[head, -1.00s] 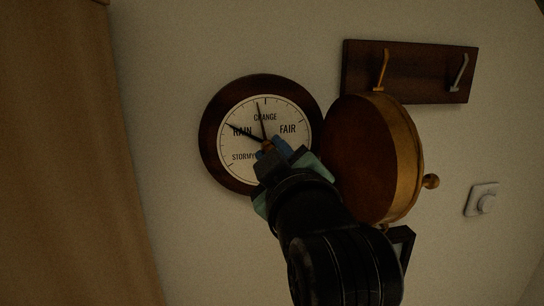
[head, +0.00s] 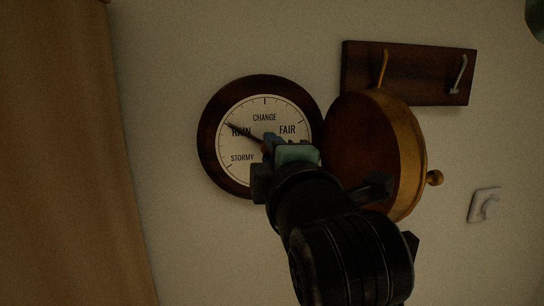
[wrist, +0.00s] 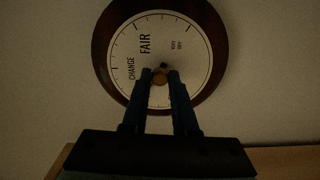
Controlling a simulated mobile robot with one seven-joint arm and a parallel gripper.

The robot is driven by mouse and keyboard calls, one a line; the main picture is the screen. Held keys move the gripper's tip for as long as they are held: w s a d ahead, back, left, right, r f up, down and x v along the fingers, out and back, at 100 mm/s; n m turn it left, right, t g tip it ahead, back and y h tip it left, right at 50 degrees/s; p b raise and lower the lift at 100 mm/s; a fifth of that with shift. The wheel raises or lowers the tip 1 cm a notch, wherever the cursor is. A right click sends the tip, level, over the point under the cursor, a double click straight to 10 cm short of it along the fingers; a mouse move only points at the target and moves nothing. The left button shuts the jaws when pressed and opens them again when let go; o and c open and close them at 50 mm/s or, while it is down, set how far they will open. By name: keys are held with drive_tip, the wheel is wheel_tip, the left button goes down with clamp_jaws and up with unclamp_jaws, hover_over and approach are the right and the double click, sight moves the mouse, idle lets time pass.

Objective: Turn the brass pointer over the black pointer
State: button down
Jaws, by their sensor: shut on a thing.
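The round barometer (head: 210,150) hangs on the wall, with a dark wooden rim and a white dial (head: 285,106). One dark pointer (head: 240,130) shows, lying from the dial centre toward RAIN. No second, separate pointer is visible; I cannot tell whether the brass one lies over this one or is hidden by my gripper. My gripper (head: 267,145) is at the dial centre, its fingers shut on a small brass knob (wrist: 160,77). In the wrist view my gripper (wrist: 160,80) hides the lower dial, and the barometer rim (wrist: 216,42) shows around it.
A round wooden cover with a brass band (head: 408,150) stands out from the wall right of the dial, close to my arm. A tan curtain (head: 60,150) hangs at the left.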

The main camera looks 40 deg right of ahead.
drive_tip(key=shift+n, duration=0.4)
drive_tip(key=c, duration=0.7)
unclamp_jaws()
drive_tip(key=shift+s, duration=0.1)
drive_tip(key=shift+b+v, duration=4.3)
drive_tip(key=shift+v, duration=2.15)
